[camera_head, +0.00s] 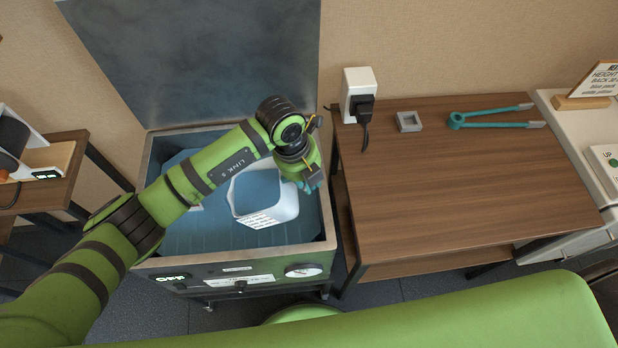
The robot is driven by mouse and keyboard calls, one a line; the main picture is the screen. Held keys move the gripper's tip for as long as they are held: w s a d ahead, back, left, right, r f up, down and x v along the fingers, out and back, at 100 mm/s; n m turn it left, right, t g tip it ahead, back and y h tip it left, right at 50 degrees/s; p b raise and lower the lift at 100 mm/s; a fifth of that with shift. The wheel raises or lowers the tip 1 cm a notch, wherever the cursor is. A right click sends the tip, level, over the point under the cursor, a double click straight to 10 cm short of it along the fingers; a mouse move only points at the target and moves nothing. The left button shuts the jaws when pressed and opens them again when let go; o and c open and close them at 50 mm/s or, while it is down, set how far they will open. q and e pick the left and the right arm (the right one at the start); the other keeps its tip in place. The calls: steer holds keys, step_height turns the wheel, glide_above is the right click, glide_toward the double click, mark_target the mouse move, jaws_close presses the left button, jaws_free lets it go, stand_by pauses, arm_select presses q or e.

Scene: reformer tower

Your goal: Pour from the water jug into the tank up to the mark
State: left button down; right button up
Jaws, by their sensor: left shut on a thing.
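The tank (325,215) is an open metal box with a blue-looking inside, left of centre; its lid (200,60) stands raised behind it. The white water jug (284,208), with a printed label on its front, is over the tank's opening. Its inside looks bluish. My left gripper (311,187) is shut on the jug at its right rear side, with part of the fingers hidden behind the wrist. I cannot tell how far the jug tilts or whether water runs from it. I cannot make out a fill mark. My right gripper is out of view.
A brown wooden table (450,190) stands right of the tank, mostly bare. On it are teal tongs (490,120) and a small grey square frame (409,122). A wall socket with a black plug (361,103) is behind. A dark side table (60,190) is at left.

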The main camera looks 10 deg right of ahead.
arm_select(q)
steer(key=shift+a+r+h, duration=0.15)
steer(key=shift+r+h, duration=0.35)
steer(key=shift+r, duration=0.1)
steer(key=shift+a+r+h, duration=0.15)
steer(key=shift+r+h, duration=0.35)
steer(key=shift+r, duration=0.1)
stand_by(1.7)
steer(key=shift+a+r+h, duration=0.95)
steer(key=shift+r+h, duration=0.3)
steer(key=shift+h, duration=0.05)
stand_by(3.0)
